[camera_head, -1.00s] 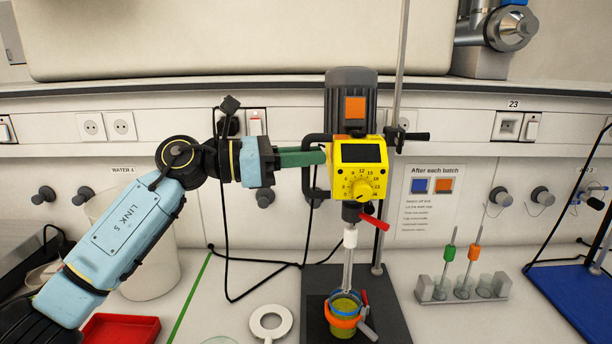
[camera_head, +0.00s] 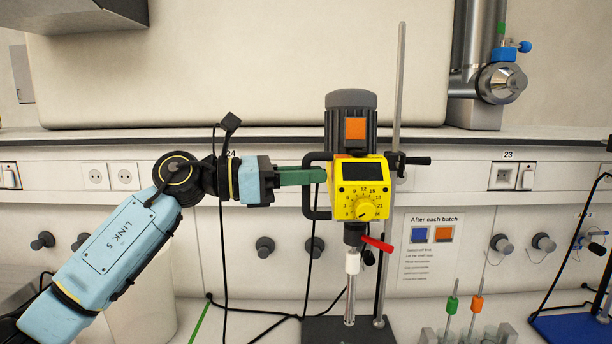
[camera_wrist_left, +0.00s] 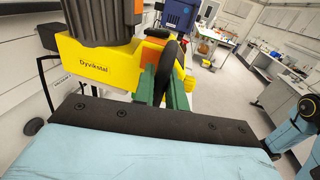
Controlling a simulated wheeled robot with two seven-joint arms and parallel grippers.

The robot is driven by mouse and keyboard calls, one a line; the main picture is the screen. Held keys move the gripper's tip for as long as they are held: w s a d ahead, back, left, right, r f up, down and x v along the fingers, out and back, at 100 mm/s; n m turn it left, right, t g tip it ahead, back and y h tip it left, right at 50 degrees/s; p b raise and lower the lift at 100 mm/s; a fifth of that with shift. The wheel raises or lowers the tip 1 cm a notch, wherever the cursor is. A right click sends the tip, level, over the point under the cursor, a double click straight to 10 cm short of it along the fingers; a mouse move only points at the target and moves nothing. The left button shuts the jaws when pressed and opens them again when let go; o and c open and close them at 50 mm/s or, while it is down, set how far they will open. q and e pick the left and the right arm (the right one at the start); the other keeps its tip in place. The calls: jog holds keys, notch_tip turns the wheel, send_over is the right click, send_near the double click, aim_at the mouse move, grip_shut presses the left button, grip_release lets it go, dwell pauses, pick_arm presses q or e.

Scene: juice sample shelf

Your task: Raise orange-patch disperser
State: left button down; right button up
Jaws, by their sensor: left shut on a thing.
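The orange-patch disperser (camera_head: 357,187) has a yellow body, a dial, a dark display and a grey motor with an orange patch (camera_head: 355,128). It sits on a vertical metal rod (camera_head: 400,75). Its shaft (camera_head: 351,290) hangs down, with the tip near the picture's lower edge. My left gripper (camera_head: 316,176) is shut on the black loop handle (camera_head: 309,205) on the disperser's left side. In the left wrist view the green fingers (camera_wrist_left: 165,88) are on either side of the black handle (camera_wrist_left: 170,65), beside the yellow body (camera_wrist_left: 95,65). My right gripper is out of view.
A notice (camera_head: 431,246) hangs on the wall to the right. The stand's dark base (camera_head: 340,331) and a rack with green and orange tools (camera_head: 476,305) are at the bottom. A blue stand (camera_head: 572,327) is at far right. A red lever (camera_head: 378,244) projects below the body.

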pick_arm(q)
jog(key=shift+a+r, duration=0.15)
jog(key=shift+r, duration=0.4)
jog(key=c, duration=1.7)
grip_release()
jog(key=shift+o, duration=0.9)
jog(key=shift+f, duration=0.25)
jog(key=s+a+b, duration=0.2)
jog(key=a+b, duration=0.1)
jog(key=a, duration=1)
jog(key=shift+s, duration=0.35)
